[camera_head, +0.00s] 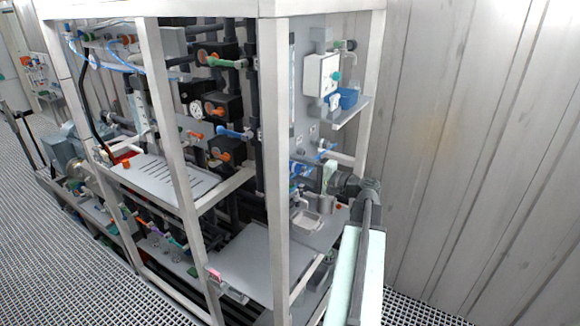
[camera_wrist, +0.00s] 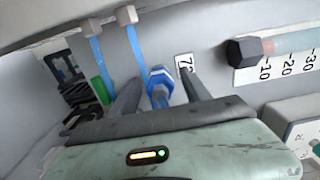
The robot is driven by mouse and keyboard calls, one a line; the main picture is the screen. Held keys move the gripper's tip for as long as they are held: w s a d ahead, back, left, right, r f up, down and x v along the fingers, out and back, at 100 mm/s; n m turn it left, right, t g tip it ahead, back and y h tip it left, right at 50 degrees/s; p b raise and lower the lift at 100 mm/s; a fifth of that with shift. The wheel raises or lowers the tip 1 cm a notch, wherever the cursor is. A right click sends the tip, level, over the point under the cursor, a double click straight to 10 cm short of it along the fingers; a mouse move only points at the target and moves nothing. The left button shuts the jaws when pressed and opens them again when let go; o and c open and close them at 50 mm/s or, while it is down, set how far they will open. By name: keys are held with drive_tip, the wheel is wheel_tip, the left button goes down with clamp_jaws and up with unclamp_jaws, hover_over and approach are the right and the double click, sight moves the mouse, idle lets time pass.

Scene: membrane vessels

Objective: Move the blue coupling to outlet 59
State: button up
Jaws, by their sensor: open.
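The blue coupling (camera_wrist: 159,78), a ribbed blue piece with a pale band, shows in the wrist view on a grey panel, with a blue part below it. My gripper (camera_wrist: 158,82) is open, with one dark finger on each side of the coupling in the picture. I cannot tell whether either finger touches it. In the head view my gripper (camera_head: 318,166) is at the right side of the rack, beside small blue fittings too small to tell apart. A partly covered number plate (camera_wrist: 184,64) starts with 7. I cannot make out a plate reading 59.
Two blue hoses (camera_wrist: 135,45) with pale ends hang left of the coupling. A dark hex knob (camera_wrist: 243,51) and a scale strip (camera_wrist: 285,60) are at right. White rack posts (camera_head: 274,160) and a shelf (camera_head: 350,113) bound the space. A ribbed wall (camera_head: 470,150) stands behind.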

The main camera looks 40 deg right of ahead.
sight(305, 171)
idle(0.5)
clamp_jaws()
drive_tip(key=shift+s+d, duration=0.1)
drive_tip(key=shift+s, duration=0.1)
drive_tip(key=shift+v, duration=2.75)
wheel_tip(305, 171, down, 24)
drive_tip(key=b, duration=2.3)
drive_tip(key=shift+r, duration=0.25)
